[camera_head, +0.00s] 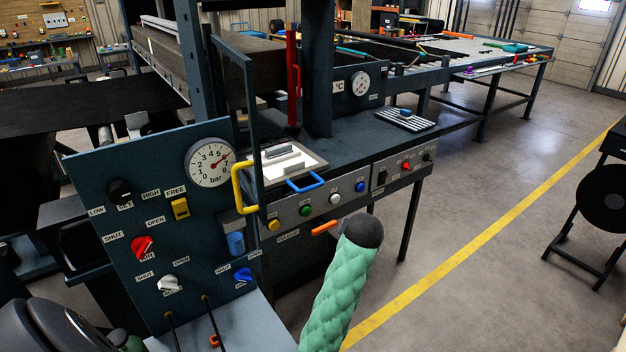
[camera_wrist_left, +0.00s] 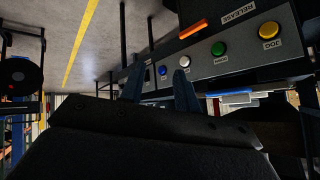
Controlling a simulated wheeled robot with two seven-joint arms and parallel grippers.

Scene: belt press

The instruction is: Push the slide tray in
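The slide tray looks to be the pale tray (camera_head: 314,163) on the press bench in the head view. It carries light grey blocks, and its blue handle (camera_head: 307,185) sticks out over the button panel's top edge. A white and blue piece in the wrist view (camera_wrist_left: 237,98) appears to be the same tray. My left gripper (camera_wrist_left: 158,72) shows two blue fingers apart with nothing between them, in front of the button panel. The tray lies to its right in that view. In the head view I cannot make out the left gripper. My right gripper is not in view.
The button panel (camera_head: 320,207) has several coloured buttons and an orange release lever (camera_head: 324,228). A yellow handle (camera_head: 237,188) on an upright frame stands left of the tray. A gauge panel (camera_head: 150,220) fills the left.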

